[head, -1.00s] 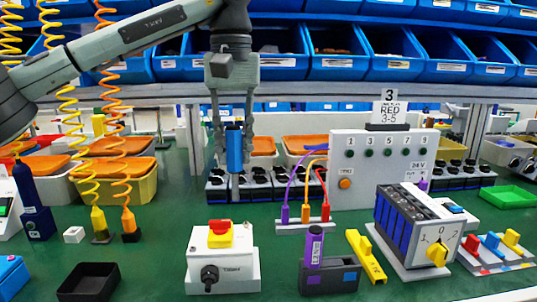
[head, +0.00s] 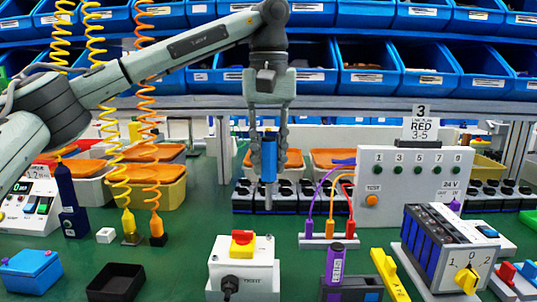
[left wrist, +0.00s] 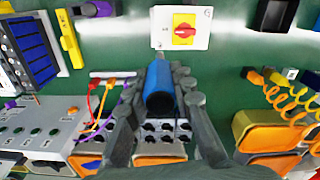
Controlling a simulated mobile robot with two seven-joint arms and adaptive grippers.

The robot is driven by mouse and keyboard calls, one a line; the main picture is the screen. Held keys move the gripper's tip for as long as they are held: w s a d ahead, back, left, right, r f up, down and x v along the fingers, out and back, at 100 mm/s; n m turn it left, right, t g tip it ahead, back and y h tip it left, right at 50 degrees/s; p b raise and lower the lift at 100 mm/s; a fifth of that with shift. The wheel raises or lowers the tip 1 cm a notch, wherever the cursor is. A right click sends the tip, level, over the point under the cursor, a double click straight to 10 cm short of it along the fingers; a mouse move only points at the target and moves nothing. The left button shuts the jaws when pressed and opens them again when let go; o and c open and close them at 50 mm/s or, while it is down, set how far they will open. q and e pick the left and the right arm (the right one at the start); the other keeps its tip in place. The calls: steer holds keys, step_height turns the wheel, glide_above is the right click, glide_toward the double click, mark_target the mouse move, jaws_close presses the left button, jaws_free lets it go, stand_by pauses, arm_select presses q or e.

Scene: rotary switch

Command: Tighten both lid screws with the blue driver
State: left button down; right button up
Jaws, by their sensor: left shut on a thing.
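My left gripper (head: 268,145) is shut on the blue driver (head: 269,163), which hangs upright with its tip pointing down, above the green bench and behind the white switch box. In the left wrist view the driver (left wrist: 160,92) sits between the fingers. My right gripper is not in view.
A test panel (head: 400,185) and a holder with purple, red and orange plugs (head: 328,242) stand right of the driver. A purple cylinder (head: 336,262) stands in front. A black tray (head: 116,283) lies front left. Coiled cords hang at left. Green bench between them is clear.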

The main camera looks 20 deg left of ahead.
mark_target(269, 183)
arm_select(q)
steer(key=shift+f, duration=0.3)
step_height(269, 183, down, 3)
steer(key=shift+f+b, duration=0.15)
steer(key=shift+b, duration=0.8)
steer(key=shift+f, duration=0.6)
steer(key=shift+n, duration=0.3)
steer(key=n, duration=1.1)
steer(key=shift+p, duration=0.4)
steer(key=n, duration=1.2)
steer(key=shift+n, duration=0.3)
steer(key=n, duration=0.3)
steer(key=shift+f+n, duration=0.1)
steer(key=shift+n, duration=0.2)
steer(key=n, duration=0.4)
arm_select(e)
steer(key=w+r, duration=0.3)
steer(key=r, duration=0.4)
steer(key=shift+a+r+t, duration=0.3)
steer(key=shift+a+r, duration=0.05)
